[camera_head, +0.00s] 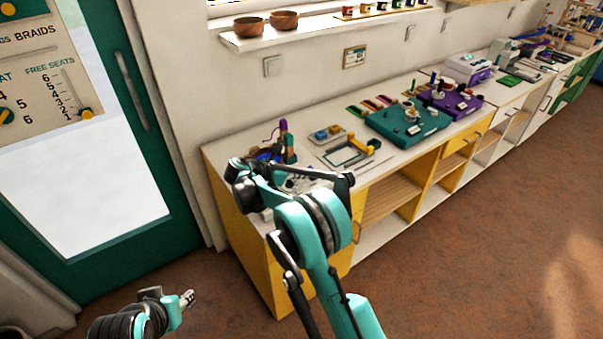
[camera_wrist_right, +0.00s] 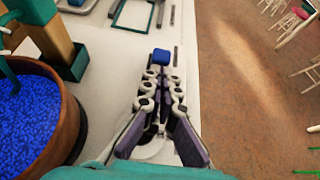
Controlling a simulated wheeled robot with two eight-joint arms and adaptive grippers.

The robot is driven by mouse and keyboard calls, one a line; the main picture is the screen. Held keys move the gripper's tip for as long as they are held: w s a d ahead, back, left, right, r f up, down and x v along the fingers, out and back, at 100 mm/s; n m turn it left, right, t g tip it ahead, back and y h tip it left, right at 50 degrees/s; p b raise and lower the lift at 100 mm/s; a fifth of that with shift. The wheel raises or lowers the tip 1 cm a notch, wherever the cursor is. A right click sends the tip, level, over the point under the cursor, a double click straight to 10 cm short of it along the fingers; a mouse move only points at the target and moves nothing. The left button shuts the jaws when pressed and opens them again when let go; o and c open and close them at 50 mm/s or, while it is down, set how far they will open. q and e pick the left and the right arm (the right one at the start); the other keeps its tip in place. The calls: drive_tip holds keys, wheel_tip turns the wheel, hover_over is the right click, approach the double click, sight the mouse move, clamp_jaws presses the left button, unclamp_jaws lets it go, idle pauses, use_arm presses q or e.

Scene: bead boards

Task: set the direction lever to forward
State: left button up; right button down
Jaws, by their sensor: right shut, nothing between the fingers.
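My right gripper (camera_wrist_right: 159,75) is shut over the white counter in the right wrist view. A small blue knob or block (camera_wrist_right: 161,56) shows right at its fingertips; I cannot tell whether they touch, or whether it belongs to the direction lever. No lever marked with directions can be made out. To the left of the gripper is a wooden bowl of blue beads (camera_wrist_right: 35,120) with a post beside it. In the head view my right arm hides most of this spot. My left gripper (camera_head: 187,298) is low at the left, away from the counter; its fingers are too small to read.
The white counter (camera_head: 222,157) also holds a small tray (camera_head: 328,135), a green frame (camera_head: 345,155), a teal board (camera_head: 408,125) and a purple device (camera_head: 450,101) farther right. A shelf with two bowls (camera_head: 249,27) is above. The brown floor (camera_head: 480,220) in front is clear.

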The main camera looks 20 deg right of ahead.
sight(310, 169)
drive_tip(key=shift+r, duration=0.15)
drive_tip(key=shift+d+r+g+y+p, duration=0.15)
drive_tip(key=shift+g+y+p, duration=0.15)
drive_tip(key=shift+y+p, duration=0.3)
drive_tip(key=shift+w+d+r+p, duration=0.2)
drive_tip(key=shift+r+p, duration=0.15)
drive_tip(key=shift+p, duration=0.45)
drive_tip(key=shift+d+r+p, duration=0.2)
drive_tip(key=shift+p, duration=0.15)
drive_tip(key=y+p, duration=0.1)
drive_tip(key=d+y+p, duration=0.1)
drive_tip(key=r+g+y+p, duration=0.1)
drive_tip(key=shift+w+d, duration=0.3)
drive_tip(key=shift+d, duration=0.1)
drive_tip(key=shift+y+p, duration=0.3)
drive_tip(key=shift+y, duration=0.2)
drive_tip(key=shift+f, duration=0.2)
drive_tip(key=shift+r, duration=0.2)
